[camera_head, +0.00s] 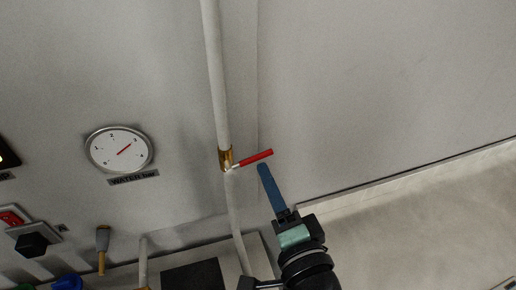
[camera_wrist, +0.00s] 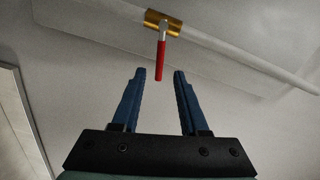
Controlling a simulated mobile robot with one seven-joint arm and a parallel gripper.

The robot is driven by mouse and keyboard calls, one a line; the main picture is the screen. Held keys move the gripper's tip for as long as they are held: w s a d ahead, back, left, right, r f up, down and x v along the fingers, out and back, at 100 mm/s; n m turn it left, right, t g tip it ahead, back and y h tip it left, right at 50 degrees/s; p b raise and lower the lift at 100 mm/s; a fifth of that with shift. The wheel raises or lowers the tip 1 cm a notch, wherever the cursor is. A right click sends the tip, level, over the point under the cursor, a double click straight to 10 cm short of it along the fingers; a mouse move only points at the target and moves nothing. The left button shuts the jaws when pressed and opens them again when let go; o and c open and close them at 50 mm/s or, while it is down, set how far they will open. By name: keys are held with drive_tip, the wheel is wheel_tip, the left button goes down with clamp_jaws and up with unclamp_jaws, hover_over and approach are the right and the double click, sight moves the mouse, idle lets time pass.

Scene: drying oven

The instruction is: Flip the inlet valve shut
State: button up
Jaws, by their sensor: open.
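The inlet valve is a brass body (camera_head: 225,158) on a white vertical pipe, with a red lever (camera_head: 256,158) sticking out to the right and slightly up, across the pipe. In the wrist view the brass body (camera_wrist: 163,23) is at the top and the red lever (camera_wrist: 161,62) points toward my gripper. My gripper (camera_wrist: 159,73) is open and empty, its two blue fingers on either side of the line of the lever. The lever's tip is near the fingertips; contact is not clear. In the head view my gripper (camera_head: 262,168) is just below the lever, and its fingers overlap.
The white pipe (camera_head: 214,70) runs up and down the grey wall. A round water gauge (camera_head: 119,150) is at left. A black knob (camera_head: 33,244), a red switch (camera_head: 12,217) and a hanging brass-tipped fitting (camera_head: 102,248) are lower left. The wall right of the lever is clear.

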sight(258, 155)
drive_tip(key=p+x, duration=0.1)
drive_tip(key=x, duration=0.6)
drive_tip(key=shift+d+f+p, duration=0.1)
drive_tip(key=shift+p, duration=0.25)
clamp_jaws()
idle(1.0)
